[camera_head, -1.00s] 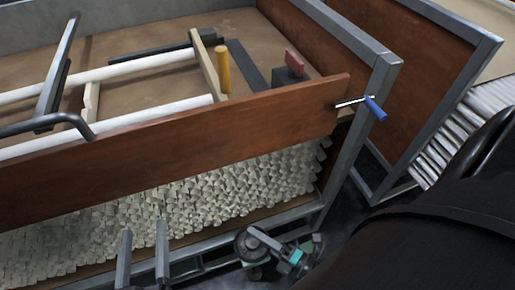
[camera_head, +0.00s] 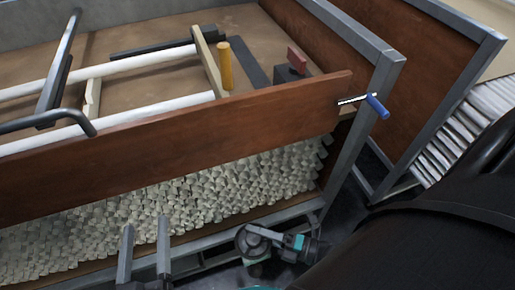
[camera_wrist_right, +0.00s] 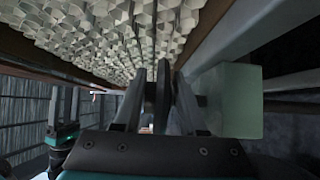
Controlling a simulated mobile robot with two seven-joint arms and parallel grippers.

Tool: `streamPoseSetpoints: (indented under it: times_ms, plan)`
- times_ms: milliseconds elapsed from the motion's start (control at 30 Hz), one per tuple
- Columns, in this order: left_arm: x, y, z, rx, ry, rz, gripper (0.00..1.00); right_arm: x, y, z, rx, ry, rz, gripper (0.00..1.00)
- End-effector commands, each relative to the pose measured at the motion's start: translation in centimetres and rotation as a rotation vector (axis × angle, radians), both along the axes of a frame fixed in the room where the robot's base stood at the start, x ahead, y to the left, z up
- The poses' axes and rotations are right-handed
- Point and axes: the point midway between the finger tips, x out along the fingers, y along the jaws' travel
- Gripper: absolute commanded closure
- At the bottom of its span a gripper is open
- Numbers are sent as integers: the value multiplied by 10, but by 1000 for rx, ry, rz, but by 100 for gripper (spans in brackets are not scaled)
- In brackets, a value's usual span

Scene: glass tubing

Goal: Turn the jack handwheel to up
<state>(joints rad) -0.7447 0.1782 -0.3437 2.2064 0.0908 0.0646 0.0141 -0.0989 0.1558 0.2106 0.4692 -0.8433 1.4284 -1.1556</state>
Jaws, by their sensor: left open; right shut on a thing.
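The jack handwheel (camera_head: 246,245) is a dark round disc low in front of the bench frame, partly covered by my right gripper. In the right wrist view the handwheel (camera_wrist_right: 163,95) stands nearly edge-on between two grey fingers. My right gripper (camera_head: 258,232) is shut on it; the fingers also show in the wrist view (camera_wrist_right: 162,88). A pale green block (camera_wrist_right: 235,100), perhaps the jack's body, is beside the fingers. My left gripper (camera_head: 145,238) is open and empty at the bottom left, apart from the handwheel. I cannot read the wheel's setting.
The wooden front board (camera_head: 180,140) and grey metal frame (camera_head: 350,155) stand above and behind the wheel. Pale tubing pieces (camera_head: 210,190) fill the space under the board. A blue-handled crank (camera_head: 377,106) sticks out at the frame's corner. A beam runs close above my right gripper.

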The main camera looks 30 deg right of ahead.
Motion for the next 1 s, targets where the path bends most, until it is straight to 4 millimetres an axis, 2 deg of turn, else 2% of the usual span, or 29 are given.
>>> streamPoseSetpoints:
  times_ms: [300, 333, 567, 1000]
  plan:
    - [0, 0, 0, 0, 0, 0, 32, 0, 0, 1, 2, -4, 9, 100]
    - [0, 0, 0, 0, 0, 0, 32, 0, 0, 1, 2, -4, 8, 58]
    - [0, 0, 0, 0, 0, 0, 32, 0, -1, 1, 0, -2, 7, 32]
    - [1, 1, -1, 18, 28, -3, 32, 0, 0, 3, 0, 0, 7, 31]
